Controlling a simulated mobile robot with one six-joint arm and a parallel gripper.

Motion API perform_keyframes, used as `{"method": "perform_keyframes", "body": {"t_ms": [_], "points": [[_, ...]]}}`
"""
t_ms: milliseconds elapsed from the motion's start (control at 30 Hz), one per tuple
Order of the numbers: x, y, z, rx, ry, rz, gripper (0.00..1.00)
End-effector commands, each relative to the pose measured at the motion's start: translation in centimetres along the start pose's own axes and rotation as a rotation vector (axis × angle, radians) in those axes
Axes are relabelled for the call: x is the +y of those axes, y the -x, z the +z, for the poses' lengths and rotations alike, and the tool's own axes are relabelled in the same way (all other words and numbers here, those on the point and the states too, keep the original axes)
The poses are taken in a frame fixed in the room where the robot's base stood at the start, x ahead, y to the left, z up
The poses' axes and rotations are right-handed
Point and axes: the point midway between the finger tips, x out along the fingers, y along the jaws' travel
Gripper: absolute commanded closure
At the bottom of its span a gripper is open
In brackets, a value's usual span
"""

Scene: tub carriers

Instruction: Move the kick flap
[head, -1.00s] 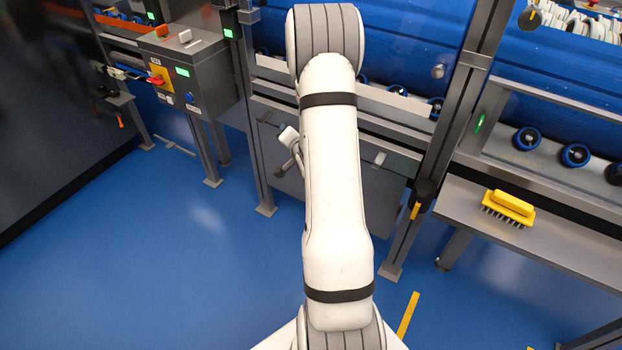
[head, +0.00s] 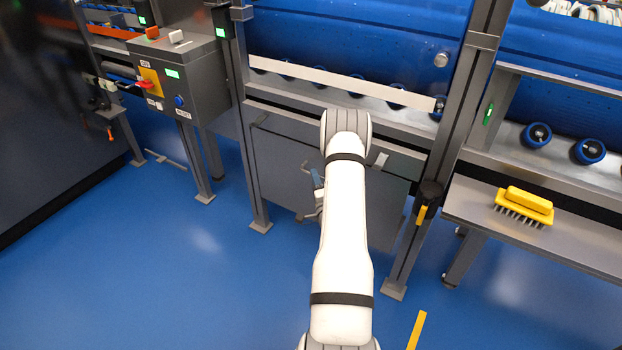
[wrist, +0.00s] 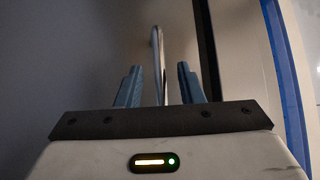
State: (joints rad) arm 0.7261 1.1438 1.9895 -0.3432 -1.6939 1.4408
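The kick flap appears to be the grey panel (head: 280,165) low on the blue machine in the head view. It hangs between two grey posts, and my arm hides part of its middle and right. My gripper (head: 317,188) is in front of the panel, mostly hidden behind my arm. In the wrist view my gripper's two blue fingers (wrist: 157,88) are apart. A thin, pale upright bar (wrist: 158,60) shows between them, with visible gaps on both sides. It may be a handle on the flap; I cannot tell if a finger touches it.
A control box (head: 178,85) with a red switch stands on posts at the left. A grey shelf (head: 585,235) with a yellow brush (head: 524,205) juts out at the right. A grey post (head: 425,190) stands just right of the panel. The blue floor at left is clear.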

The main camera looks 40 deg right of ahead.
Motion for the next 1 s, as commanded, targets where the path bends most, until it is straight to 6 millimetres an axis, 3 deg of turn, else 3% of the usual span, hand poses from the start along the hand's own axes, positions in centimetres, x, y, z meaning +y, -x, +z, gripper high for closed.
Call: {"method": "perform_keyframes", "body": {"t_ms": [200,533,933,1000], "points": [[0.1,-2.3,0.0,0.000,0.000,0.000,0.66],[0.1,-2.7,0.0,0.001,0.000,0.002,0.67],[0.1,-2.6,-0.1,0.001,0.001,0.002,0.99],[0.1,-2.6,-0.1,0.002,0.001,0.002,1.00]]}}
